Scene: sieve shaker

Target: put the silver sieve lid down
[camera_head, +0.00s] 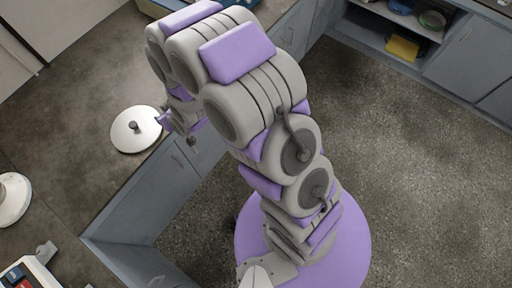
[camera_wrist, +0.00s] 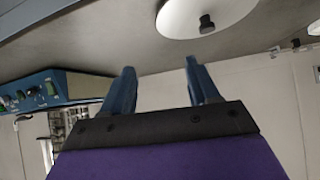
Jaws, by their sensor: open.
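The silver sieve lid (camera_head: 130,140) is a pale round disc with a small dark knob. It lies flat on the grey countertop close to the counter's edge, knob facing up. In the wrist view the lid (camera_wrist: 185,18) shows at the top, past the fingertips, with its top edge cut off. My gripper (camera_wrist: 161,75) is open, with its two blue fingers apart and nothing between them. In the head view my gripper (camera_head: 168,122) is just right of the lid, partly hidden by my arm. The fingers look clear of the knob.
A white round object (camera_head: 12,200) and a device with a red and blue panel (camera_head: 25,275) stand on the counter at the lower left. A blue device (camera_wrist: 60,88) shows in the wrist view. An open cabinet (camera_head: 400,30) with bowls is at the upper right. Countertop around the lid is clear.

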